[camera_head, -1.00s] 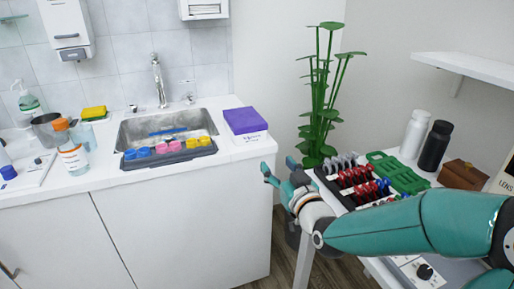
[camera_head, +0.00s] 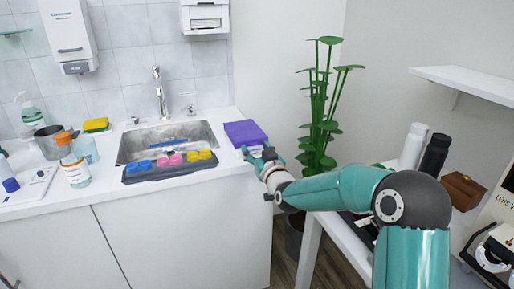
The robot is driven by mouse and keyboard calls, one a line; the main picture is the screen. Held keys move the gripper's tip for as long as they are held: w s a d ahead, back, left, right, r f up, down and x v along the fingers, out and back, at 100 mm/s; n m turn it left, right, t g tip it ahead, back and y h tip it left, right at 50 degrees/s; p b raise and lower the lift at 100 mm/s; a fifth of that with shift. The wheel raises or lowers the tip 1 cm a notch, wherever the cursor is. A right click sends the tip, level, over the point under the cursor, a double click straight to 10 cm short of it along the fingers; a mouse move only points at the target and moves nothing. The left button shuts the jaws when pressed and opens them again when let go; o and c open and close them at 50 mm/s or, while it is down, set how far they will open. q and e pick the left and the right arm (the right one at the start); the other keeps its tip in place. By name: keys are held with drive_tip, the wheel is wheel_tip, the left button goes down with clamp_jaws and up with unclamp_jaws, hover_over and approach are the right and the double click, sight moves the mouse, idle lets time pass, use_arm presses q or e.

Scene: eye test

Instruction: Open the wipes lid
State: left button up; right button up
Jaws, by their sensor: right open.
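The wipes box, with a purple lid (camera_head: 245,132), stands at the right end of the white counter, to the right of the sink. The lid looks flat and closed. My right gripper (camera_head: 258,152) is open at the counter's right front edge, just in front of the box in the picture. It hides part of the box's white front. Whether the fingers touch the box cannot be told. My left gripper is not in view.
A sink (camera_head: 160,138) with a dark tray (camera_head: 170,171) of coloured cups at its front lies left of the box. Bottles (camera_head: 75,168) stand farther left. A tall plant (camera_head: 322,110) rises behind my right arm. A side table (camera_head: 340,245) stands right.

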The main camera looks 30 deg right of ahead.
drive_tip(key=shift+w+d, duration=0.1)
drive_tip(key=shift+w, duration=0.2)
